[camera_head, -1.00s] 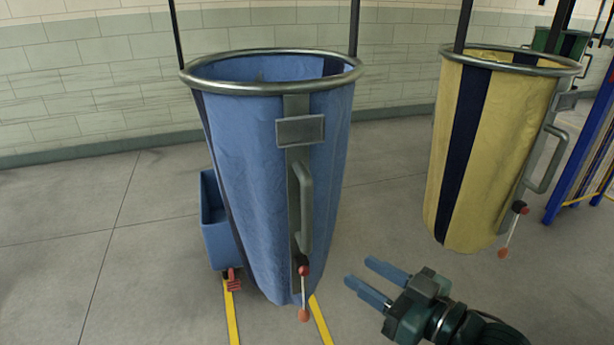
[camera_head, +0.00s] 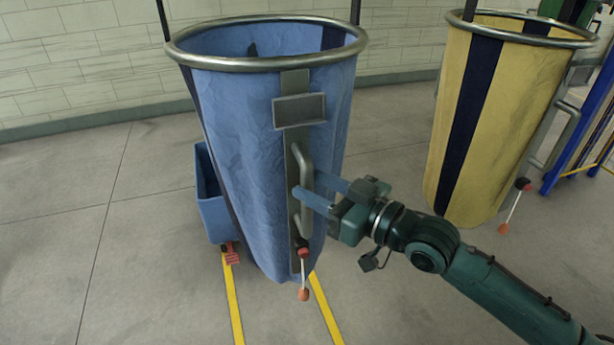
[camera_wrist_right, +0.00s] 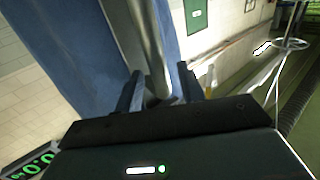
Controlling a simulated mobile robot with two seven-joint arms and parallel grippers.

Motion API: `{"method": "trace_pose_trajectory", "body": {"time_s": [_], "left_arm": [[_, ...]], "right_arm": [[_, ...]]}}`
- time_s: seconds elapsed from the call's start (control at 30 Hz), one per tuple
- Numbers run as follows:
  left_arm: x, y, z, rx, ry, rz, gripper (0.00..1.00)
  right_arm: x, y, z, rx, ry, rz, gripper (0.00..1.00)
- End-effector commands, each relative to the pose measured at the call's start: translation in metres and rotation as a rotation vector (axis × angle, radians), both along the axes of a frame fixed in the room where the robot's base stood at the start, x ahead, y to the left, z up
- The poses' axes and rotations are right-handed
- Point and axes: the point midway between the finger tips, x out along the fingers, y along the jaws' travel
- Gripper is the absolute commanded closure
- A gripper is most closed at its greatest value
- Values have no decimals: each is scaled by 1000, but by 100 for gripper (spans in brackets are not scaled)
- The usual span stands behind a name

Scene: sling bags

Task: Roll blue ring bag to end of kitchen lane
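The blue ring bag (camera_head: 235,130) hangs upright from a metal ring with dark hangers. On its front is a vertical grey strip with a blank plate (camera_head: 299,110) and a metal handle (camera_head: 303,160). Below the handle is a lever with red knobs (camera_head: 304,273). My right gripper (camera_head: 317,188) is at the handle, its two blue fingers on either side of the bar. In the right wrist view, the bar (camera_wrist_right: 152,45) runs between the fingers (camera_wrist_right: 160,88), with gaps showing, so the gripper looks open. My left gripper is not in view.
A yellow ring bag (camera_head: 510,120) with a dark stripe hangs to the right. A blue bin (camera_head: 213,205) stands behind the blue bag. Yellow floor lines (camera_head: 325,312) run beneath it. A tiled wall (camera_head: 90,70) is behind; the floor at left is clear.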

Motion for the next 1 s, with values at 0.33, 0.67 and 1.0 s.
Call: {"method": "trace_pose_trajectory", "body": {"time_s": [0.33,0.67,1.0], "left_arm": [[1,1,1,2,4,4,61],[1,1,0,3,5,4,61],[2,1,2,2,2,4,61]], "right_arm": [[16,19,0,-1,-1,-1,61],[15,19,0,-1,-1,-1,72],[15,19,0,-1,-1,-1,99]]}}
